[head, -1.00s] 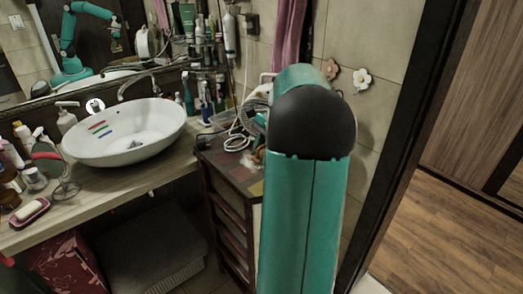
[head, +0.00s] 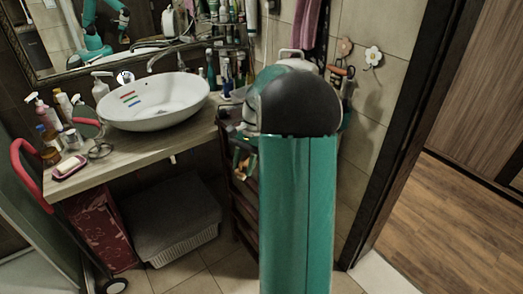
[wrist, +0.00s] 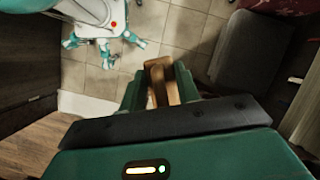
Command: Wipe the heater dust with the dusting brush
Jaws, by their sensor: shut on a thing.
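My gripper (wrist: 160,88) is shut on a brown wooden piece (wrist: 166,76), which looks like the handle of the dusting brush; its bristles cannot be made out. In the head view, my gripper (head: 242,166) shows small beside my arm, in front of the dark cabinet, with an orange-brown bit at it. A white appliance with a handle (head: 291,55) shows behind my arm; I cannot tell whether it is the heater. No dust can be made out now, as my arm hides most of the cabinet top.
A white basin (head: 155,101) stands on the wooden counter (head: 130,155) with bottles at its left. A grey lidded basket (head: 170,215) sits below. A red-handled cart (head: 30,180) is at far left. The door frame (head: 405,130) rises at right, with open wood floor beyond.

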